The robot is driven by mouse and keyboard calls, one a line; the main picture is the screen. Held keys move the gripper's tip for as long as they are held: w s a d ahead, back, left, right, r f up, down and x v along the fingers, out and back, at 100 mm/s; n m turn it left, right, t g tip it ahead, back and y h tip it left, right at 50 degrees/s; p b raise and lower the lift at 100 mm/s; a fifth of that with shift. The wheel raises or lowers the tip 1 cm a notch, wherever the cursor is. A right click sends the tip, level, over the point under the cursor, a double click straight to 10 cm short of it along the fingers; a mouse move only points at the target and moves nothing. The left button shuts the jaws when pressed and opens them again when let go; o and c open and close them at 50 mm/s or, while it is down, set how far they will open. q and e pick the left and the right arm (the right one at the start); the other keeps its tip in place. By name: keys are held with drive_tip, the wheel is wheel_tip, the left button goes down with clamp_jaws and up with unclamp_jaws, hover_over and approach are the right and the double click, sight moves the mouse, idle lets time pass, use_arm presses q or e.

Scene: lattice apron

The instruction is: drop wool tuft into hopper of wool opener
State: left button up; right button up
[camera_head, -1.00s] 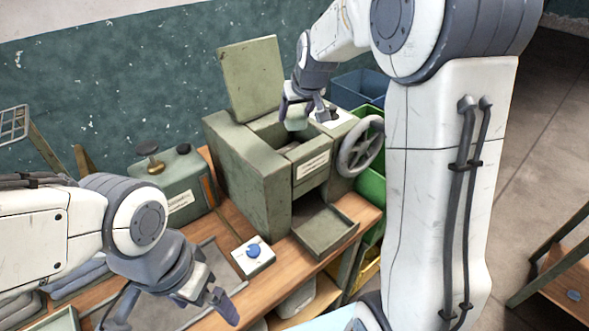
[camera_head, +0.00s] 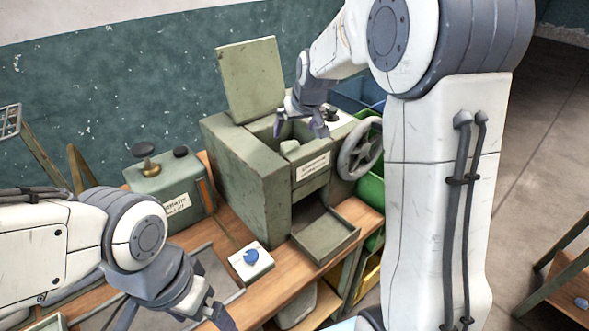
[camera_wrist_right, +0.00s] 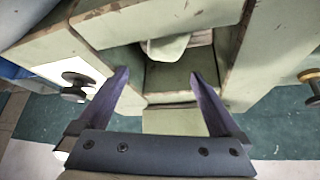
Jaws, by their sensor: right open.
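The wool opener (camera_head: 250,180) is a worn green metal box on the bench, its lid standing up at the back. Its open hopper is on top and also shows in the right wrist view (camera_wrist_right: 170,75). A pale green-grey wool tuft (camera_head: 290,147) is down in the hopper mouth, near the front wall; it also shows in the right wrist view (camera_wrist_right: 168,46). My right gripper (camera_head: 300,124) is open and empty just above the hopper, apart from the tuft. My left gripper (camera_head: 175,318) is open and empty low over the bench's front, partly cut off by the frame.
A handwheel (camera_head: 360,148) is on the opener's right side, and an open tray (camera_head: 326,238) sticks out in front. A white box with a blue knob (camera_head: 250,258) lies on the bench. A green canister (camera_head: 165,190) stands left of the opener. Blue and green bins are at right.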

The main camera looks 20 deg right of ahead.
drive_tip(key=b+v, duration=0.1)
drive_tip(key=v, duration=0.9)
drive_tip(key=shift+r, duration=0.15)
drive_tip(key=p+x, duration=0.1)
drive_tip(key=x, duration=0.9)
drive_tip(key=shift+w+f, duration=0.1)
drive_tip(key=shift+f, duration=0.1)
drive_tip(key=shift+a, duration=0.1)
